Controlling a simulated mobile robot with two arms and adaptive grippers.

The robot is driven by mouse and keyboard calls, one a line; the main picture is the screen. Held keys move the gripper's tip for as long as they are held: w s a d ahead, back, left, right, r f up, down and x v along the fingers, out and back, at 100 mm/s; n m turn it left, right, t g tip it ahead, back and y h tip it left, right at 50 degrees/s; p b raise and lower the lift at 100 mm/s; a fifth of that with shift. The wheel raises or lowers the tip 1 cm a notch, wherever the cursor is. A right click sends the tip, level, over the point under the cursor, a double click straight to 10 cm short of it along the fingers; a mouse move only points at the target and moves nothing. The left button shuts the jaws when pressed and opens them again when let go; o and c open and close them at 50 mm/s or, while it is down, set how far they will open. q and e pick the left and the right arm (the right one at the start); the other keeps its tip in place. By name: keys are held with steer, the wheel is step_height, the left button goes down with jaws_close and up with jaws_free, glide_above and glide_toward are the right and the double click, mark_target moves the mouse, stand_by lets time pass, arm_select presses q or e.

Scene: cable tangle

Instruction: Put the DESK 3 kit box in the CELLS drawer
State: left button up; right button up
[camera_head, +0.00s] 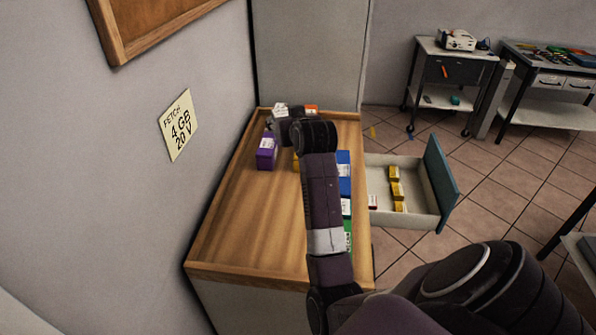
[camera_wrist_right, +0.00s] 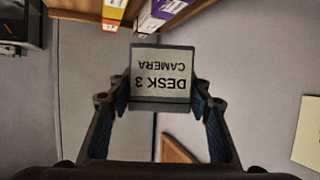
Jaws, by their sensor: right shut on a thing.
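The DESK 3 kit box (camera_wrist_right: 160,78), a dark box with a grey label reading DESK 3 CAMERA, shows upside down in the right wrist view. My right gripper (camera_wrist_right: 161,98) is shut on it, one finger on each side. In the head view my right arm reaches over the wooden top, with its gripper (camera_head: 284,122) near the far end, mostly hidden by the wrist. An open drawer (camera_head: 432,205) with a blue-green front stands out to the right of the cabinet, holding several small yellow boxes. No CELLS label is readable on it. My left gripper is not in view.
The wooden top (camera_head: 240,225) has a raised rim and a bare left part. A purple box (camera_head: 266,152) stands near the gripper; blue boxes (camera_head: 344,172) line the right side, partly behind my arm. A FETCH note (camera_head: 178,124) is on the wall.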

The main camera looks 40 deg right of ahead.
step_height(320, 180, down, 20)
steer(key=shift+d+r+p, duration=0.1)
steer(key=shift+p, duration=0.6)
steer(key=o, duration=1.3)
steer(key=shift+f, duration=0.2)
